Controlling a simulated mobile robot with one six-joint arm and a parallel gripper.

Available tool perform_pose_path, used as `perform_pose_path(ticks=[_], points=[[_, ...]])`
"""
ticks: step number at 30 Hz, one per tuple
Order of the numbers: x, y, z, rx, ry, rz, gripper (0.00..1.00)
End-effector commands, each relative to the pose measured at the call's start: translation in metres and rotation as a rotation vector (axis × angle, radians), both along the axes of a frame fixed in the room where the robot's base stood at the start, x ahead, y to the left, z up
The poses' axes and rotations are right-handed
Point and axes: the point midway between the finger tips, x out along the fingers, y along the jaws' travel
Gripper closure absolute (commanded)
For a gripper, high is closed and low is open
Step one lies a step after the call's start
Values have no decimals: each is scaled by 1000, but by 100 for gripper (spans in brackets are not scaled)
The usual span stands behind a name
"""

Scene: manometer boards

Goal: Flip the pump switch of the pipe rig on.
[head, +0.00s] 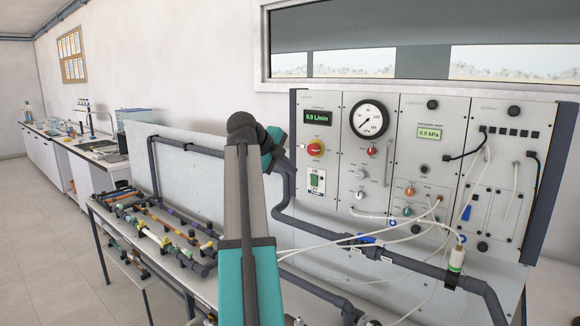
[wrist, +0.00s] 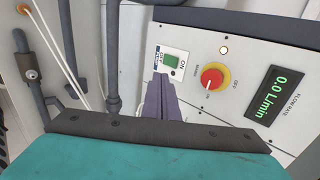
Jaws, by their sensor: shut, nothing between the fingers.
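The green rocker switch (head: 317,181) sits in a pale plate at the lower left of the rig's leftmost panel, below a red and yellow rotary knob (head: 315,149). In the wrist view the green rocker (wrist: 171,62) has ON and OFF marks beside it. My gripper (wrist: 160,84) is shut and empty, its tips appearing just short of the rocker plate; I cannot tell if they touch. The flow display (head: 318,117) reads 0.0 L/min, also in the wrist view (wrist: 285,94).
Dark pipes (head: 290,205) run left of and below the panel. White hoses (head: 400,238) hang across its front. A round gauge (head: 369,118) and a 0.0 kPa display (head: 429,133) sit to the right. A bench with pipe fittings (head: 165,240) stands at left.

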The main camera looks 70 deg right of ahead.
Motion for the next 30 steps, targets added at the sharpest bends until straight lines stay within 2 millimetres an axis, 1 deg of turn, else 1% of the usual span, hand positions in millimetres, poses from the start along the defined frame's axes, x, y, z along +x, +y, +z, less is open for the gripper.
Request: perform_pose_path(ticks=[18, 21, 24, 30], points=[[-16, -58, -47, 1, 0, -1, 100], [-19, -73, -44, 0, 0, -2, 100], [-22, -83, -42, 0, 0, -2, 100], [-25, -95, -42, -1, 0, -1, 100]])
